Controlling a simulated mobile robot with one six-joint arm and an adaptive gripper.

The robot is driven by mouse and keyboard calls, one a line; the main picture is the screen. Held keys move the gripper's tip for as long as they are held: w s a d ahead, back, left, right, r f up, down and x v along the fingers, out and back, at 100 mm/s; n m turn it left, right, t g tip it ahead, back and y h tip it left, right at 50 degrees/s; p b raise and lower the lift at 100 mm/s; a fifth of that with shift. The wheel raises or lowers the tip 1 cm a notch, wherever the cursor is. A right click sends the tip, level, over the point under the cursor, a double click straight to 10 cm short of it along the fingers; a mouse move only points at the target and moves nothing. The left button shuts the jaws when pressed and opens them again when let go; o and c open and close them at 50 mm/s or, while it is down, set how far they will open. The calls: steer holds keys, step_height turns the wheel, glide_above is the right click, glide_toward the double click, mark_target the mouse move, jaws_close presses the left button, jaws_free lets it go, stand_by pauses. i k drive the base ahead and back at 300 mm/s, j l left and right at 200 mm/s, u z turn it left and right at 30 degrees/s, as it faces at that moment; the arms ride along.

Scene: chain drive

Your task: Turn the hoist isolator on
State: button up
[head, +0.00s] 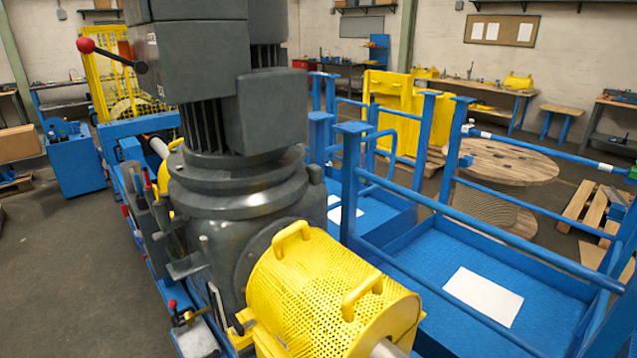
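I cannot pick out a part clearly recognisable as the hoist isolator in the head view. A large grey motor and gearbox unit (235,180) stands upright in the middle. A lever with a red ball knob (86,45) sticks out to the left from its upper part; I cannot tell what it works. A smaller red-knobbed lever (172,303) sits low at the left, by the machine's base. My gripper is not in view.
A perforated yellow guard (325,290) with two handles covers the shaft in front. Blue railings (450,220) enclose a blue platform at right with a white sheet (484,295) on it. A wooden cable reel (505,163) stands behind. Grey floor (60,280) is clear at left.

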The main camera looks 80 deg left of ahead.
mark_target(125, 208)
steer(key=k+j+u, duration=0.1)
steer(key=u, duration=1.75)
steer(key=j+u, duration=0.35)
steer(key=i+j+u, duration=0.2)
steer(key=j+u, duration=0.15)
steer(key=j, duration=0.15)
steer(key=i+j+u, duration=0.15)
steer(key=j+u, duration=0.25)
steer(key=i+j+u, duration=0.2)
steer(key=j+u, duration=0.15)
steer(key=i+j+u, duration=0.2)
steer(key=u, duration=0.15)
steer(key=i+j, duration=0.45)
steer(key=i+j+u, duration=0.2)
steer(key=i, duration=1.15)
steer(key=i+j+u, duration=0.15)
steer(key=i, duration=1.25)
